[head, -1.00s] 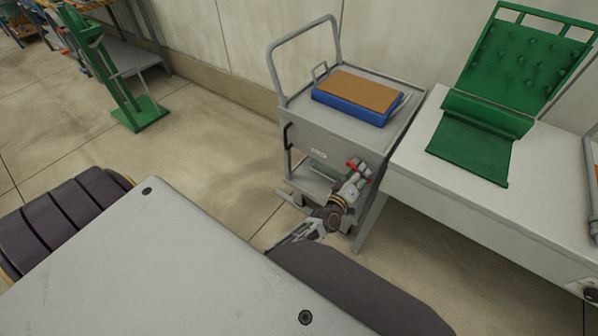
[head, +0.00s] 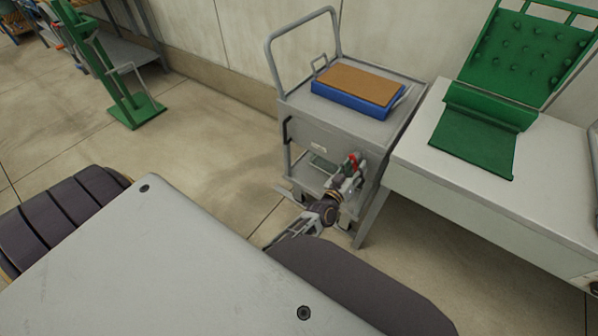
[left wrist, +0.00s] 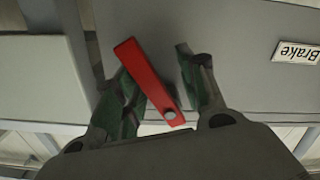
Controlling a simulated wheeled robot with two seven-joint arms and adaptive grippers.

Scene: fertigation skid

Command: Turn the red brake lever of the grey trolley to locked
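The grey trolley (head: 310,135) stands against the wall, with the red brake lever (head: 352,159) on its front panel, partly hidden by my left gripper (head: 352,170). In the left wrist view, the lever (left wrist: 146,76) runs slantwise from a round pivot pin, its free end toward the upper left. My left gripper (left wrist: 155,70) is open, with one finger on each side of the lever. The left finger is very close to the lever or touching it; I cannot tell which. A gap separates the right finger from it. A "Brake" label (left wrist: 296,52) appears upside down. My right gripper is not in view.
A blue box with a brown top (head: 352,97) lies on the trolley. A green stand (head: 135,112) is at the far left. The floor left of the trolley is clear.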

